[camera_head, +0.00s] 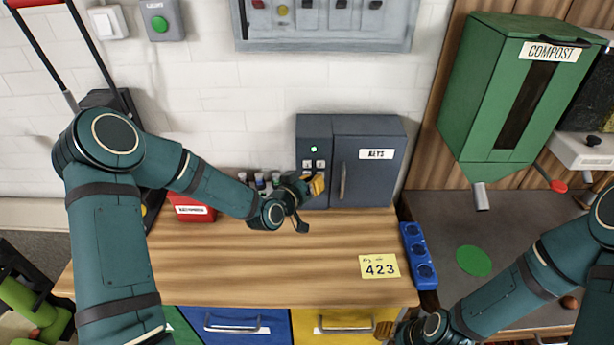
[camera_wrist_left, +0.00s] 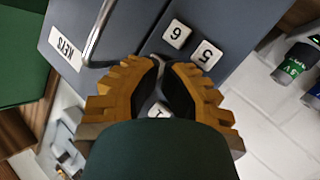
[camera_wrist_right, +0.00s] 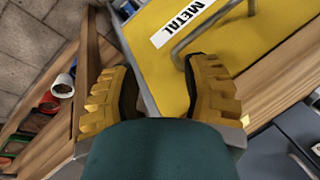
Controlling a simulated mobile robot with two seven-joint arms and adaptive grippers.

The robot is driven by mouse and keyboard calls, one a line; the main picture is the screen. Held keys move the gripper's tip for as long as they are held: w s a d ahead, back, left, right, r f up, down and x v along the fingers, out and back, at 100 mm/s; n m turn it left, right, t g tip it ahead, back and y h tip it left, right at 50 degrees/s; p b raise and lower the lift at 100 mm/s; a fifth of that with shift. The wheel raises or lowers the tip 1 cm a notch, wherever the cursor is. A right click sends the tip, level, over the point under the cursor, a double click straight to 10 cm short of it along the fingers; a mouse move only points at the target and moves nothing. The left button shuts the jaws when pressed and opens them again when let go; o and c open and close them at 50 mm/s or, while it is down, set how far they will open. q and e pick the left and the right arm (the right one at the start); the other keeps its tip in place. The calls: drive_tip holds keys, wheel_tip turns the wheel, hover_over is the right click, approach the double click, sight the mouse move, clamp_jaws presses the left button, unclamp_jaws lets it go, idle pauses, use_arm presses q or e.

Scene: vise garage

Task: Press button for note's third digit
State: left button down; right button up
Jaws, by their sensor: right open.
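The yellow note (camera_head: 379,266) lies on the wooden bench and reads 423. The grey key box (camera_head: 369,160) stands at the back of the bench against the wall. Its keypad (camera_head: 314,165) has white buttons and a small green light. My left gripper (camera_head: 318,185) is in front of the lower keypad and hides part of it. In the left wrist view, button 6 (camera_wrist_left: 177,33) and button 5 (camera_wrist_left: 206,55) show beyond the fingertips, which are nearly together and hold nothing. Another button (camera_wrist_left: 159,110) is partly hidden between the fingers. My right gripper (camera_wrist_right: 160,80) is open and empty near the yellow drawer.
Several small bottles (camera_head: 262,181) and a red box (camera_head: 192,207) stand left of the key box. A blue socket strip (camera_head: 419,256) lies at the bench's right edge. The green compost dispenser (camera_head: 507,90) hangs at right. The bench middle is clear.

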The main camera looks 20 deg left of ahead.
use_arm(q)
drive_tip(key=shift+s, duration=0.1)
drive_tip(key=shift+s+d, duration=0.2)
drive_tip(key=shift+s, duration=0.5)
drive_tip(key=shift+s+b, duration=0.1)
drive_tip(key=shift+b, duration=0.2)
drive_tip(key=shift+s+d+b, duration=0.2)
drive_tip(key=shift+s+d, duration=0.05)
drive_tip(key=shift+s, duration=0.5)
drive_tip(key=shift+s+d+b, duration=0.2)
drive_tip(key=shift+s, duration=0.6)
drive_tip(key=shift+s+d+b, duration=0.2)
drive_tip(key=shift+s+d, duration=0.05)
drive_tip(key=shift+s, duration=0.5)
